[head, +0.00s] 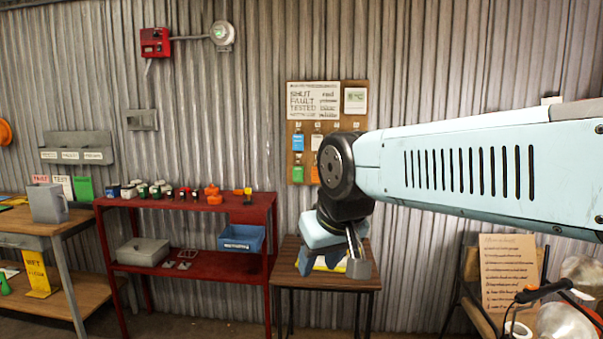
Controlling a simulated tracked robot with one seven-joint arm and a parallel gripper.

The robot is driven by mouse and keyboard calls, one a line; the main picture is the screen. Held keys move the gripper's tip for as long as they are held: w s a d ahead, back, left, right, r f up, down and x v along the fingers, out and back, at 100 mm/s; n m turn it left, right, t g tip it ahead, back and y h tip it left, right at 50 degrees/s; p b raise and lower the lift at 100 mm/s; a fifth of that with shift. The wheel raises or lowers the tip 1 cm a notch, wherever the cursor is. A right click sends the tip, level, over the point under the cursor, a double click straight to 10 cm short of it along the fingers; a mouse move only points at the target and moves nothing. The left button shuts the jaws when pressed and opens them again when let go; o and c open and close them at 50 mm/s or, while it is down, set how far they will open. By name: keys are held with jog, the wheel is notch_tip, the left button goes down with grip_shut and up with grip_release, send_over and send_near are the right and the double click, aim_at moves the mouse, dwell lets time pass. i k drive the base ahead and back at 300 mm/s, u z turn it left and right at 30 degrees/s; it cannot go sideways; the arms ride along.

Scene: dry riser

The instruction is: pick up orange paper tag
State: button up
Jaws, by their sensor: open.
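My gripper (333,262) points down over the small wooden table, below the board and apart from these tags. It is open. The wrist hides part of the table top, and something yellow shows behind the fingers; I cannot tell what it is.
The small wooden table (290,277) stands below the board (351,122). Left of it, a red shelf (190,202) bears several small pots, a grey box (143,251) and a blue bin (242,238). A workbench (30,233) is far left. A written sign (508,272) stands at right.

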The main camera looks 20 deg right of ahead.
aim_at(314, 172)
jog(key=u, duration=0.05)
jog(key=i, duration=1.8)
jog(key=z, duration=1.55)
jog(key=k, duration=0.9)
jog(key=z, duration=0.15)
jog(key=i, duration=0.7)
jog(key=u, duration=0.05)
